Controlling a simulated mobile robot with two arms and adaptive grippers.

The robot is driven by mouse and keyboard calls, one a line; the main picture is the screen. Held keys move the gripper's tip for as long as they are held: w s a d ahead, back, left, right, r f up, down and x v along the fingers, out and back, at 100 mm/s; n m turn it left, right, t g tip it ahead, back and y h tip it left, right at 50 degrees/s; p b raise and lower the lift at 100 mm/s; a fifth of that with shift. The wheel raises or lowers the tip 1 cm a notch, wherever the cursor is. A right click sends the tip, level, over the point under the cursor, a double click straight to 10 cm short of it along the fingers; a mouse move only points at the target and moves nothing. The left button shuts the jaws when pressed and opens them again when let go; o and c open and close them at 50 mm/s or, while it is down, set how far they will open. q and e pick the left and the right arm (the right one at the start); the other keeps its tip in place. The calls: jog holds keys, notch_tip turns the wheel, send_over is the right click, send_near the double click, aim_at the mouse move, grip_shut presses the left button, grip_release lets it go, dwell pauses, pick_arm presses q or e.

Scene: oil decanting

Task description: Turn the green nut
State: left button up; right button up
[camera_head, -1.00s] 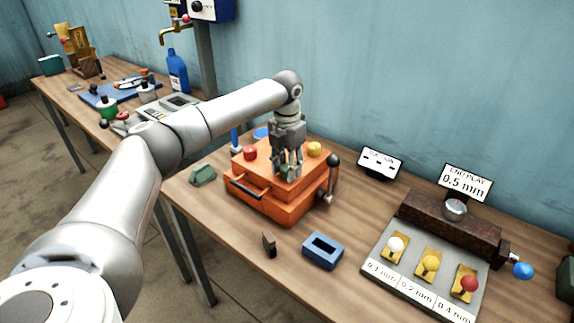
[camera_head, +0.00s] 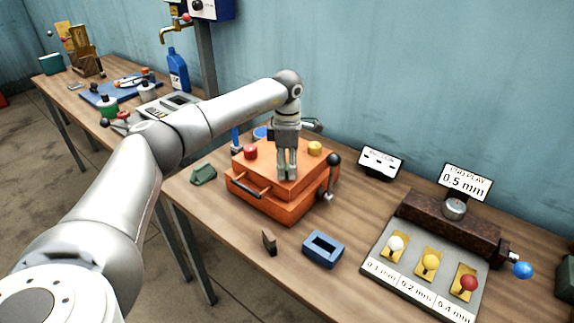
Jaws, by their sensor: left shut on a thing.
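My left gripper (camera_head: 287,174) points straight down onto the top of the orange box (camera_head: 262,206), between a red knob (camera_head: 250,152) and a yellow knob (camera_head: 314,148). Its fingers look close together, seen from a narrow side. They are shut on the green nut, which the fingers hide at this moment. My right gripper is not in view.
A black-knobbed lever (camera_head: 333,160) stands at the box's right side, near my gripper. A grey panel (camera_head: 380,262) with coloured knobs is at right.

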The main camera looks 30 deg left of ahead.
aim_at(287, 166)
pick_arm(q)
jog(key=shift+w+m, duration=0.1)
jog(key=shift+m, duration=1)
jog(key=shift+r, duration=0.1)
jog(key=o, duration=1)
notch_tip(287, 166, up, 12)
